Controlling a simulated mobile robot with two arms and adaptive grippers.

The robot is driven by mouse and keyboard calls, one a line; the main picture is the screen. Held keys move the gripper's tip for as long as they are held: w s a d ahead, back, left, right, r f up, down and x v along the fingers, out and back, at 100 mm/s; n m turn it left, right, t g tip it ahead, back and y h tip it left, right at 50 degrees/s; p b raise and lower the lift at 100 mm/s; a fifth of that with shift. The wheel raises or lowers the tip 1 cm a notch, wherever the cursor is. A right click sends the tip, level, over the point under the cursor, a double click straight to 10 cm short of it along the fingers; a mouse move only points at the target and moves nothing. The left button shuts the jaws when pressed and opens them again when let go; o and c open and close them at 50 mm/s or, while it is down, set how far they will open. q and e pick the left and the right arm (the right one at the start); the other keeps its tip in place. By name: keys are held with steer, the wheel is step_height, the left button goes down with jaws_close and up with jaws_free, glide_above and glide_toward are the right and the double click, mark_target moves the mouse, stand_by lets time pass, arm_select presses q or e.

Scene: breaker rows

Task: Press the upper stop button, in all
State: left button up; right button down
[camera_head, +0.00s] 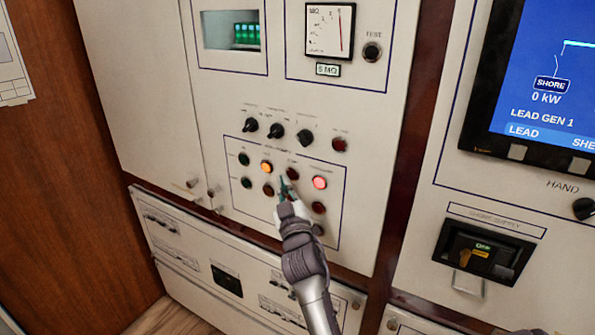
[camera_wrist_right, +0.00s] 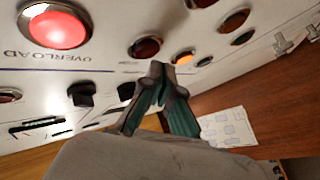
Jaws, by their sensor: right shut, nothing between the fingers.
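The button panel (camera_head: 334,193) is a white framed field with two rows of round buttons. Its upper row has a dark green button (camera_head: 244,159), a lit amber button (camera_head: 266,167), a dark red button (camera_head: 292,173) and a lit red button (camera_head: 319,182). The dark red one, seemingly the upper stop button, also shows in the wrist view (camera_wrist_right: 145,47); its label is too small to read. My right gripper (camera_head: 283,183) is shut and empty, its tips just beside and below that button. I cannot tell whether they touch the panel. My left gripper is out of view.
Three black rotary knobs (camera_head: 276,131) and a dark red button (camera_head: 339,144) sit above the framed field. The lower row holds more dark buttons (camera_head: 268,190), partly hidden by my right gripper. A screen (camera_head: 545,85) is at the right.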

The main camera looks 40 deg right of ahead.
steer(key=shift+r, duration=0.15)
stand_by(0.3)
stand_by(0.9)
steer(key=shift+w+d, duration=0.15)
steer(key=shift+d, duration=0.25)
steer(key=shift+w+d, duration=0.15)
steer(key=shift+d, duration=0.2)
stand_by(0.5)
steer(key=shift+a, duration=0.15)
steer(key=shift+s+a, duration=0.35)
steer(key=shift+a, duration=0.3)
steer(key=shift+s+a+b, duration=0.1)
steer(key=shift+s+a, duration=0.2)
steer(key=shift+a, duration=0.45)
steer(key=shift+s+a+b, duration=0.1)
steer(key=shift+s+a, duration=0.25)
steer(key=shift+a, duration=0.45)
steer(key=shift+s+a+b, duration=0.1)
steer(key=shift+s+a, duration=0.2)
steer(key=shift+a, duration=0.45)
